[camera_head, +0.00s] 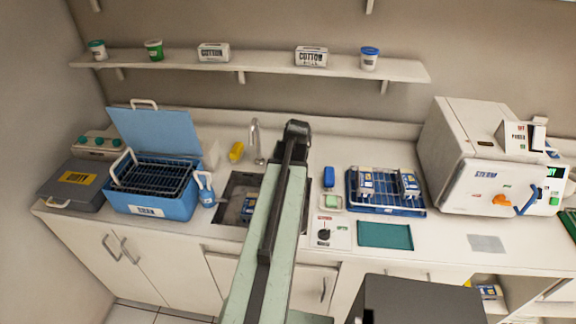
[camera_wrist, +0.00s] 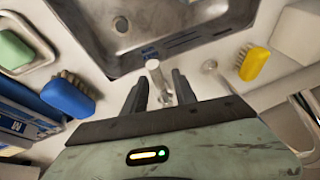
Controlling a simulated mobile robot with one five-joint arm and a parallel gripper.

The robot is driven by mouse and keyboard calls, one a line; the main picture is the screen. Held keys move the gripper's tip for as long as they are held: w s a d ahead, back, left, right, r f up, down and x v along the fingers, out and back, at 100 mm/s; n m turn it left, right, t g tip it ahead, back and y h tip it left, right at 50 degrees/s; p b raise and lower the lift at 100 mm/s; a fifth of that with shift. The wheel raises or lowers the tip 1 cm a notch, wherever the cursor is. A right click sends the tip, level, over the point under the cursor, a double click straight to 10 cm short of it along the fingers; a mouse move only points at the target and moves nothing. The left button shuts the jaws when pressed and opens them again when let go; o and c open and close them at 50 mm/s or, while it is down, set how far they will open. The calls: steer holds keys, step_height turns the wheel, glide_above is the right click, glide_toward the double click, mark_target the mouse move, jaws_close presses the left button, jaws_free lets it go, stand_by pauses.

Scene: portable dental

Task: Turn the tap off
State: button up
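The tap (camera_head: 256,140) is a slim silver gooseneck behind the sink (camera_head: 238,190) in the head view. My gripper (camera_head: 297,128) is just to its right, at the sink's back edge. In the wrist view, the two dark fingers of my gripper (camera_wrist: 160,86) stand apart. A short silver post (camera_wrist: 155,72) shows between them; it looks like the tap's lever, but contact is unclear. The sink basin (camera_wrist: 115,60) lies beyond the fingertips. My arm hides part of the sink; running water cannot be made out.
A yellow brush (camera_wrist: 254,63) lies right of the fingers in the wrist view, and a blue brush (camera_wrist: 68,98) lies left. A blue tub (camera_head: 175,206) stands left of the sink. A blue rack (camera_head: 388,212) and a white sterilizer (camera_head: 480,175) stand right.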

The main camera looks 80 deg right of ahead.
steer(key=p+v, duration=0.6)
steer(key=v, duration=0.1)
steer(key=shift+r, duration=0.2)
steer(key=shift+s+a, duration=0.1)
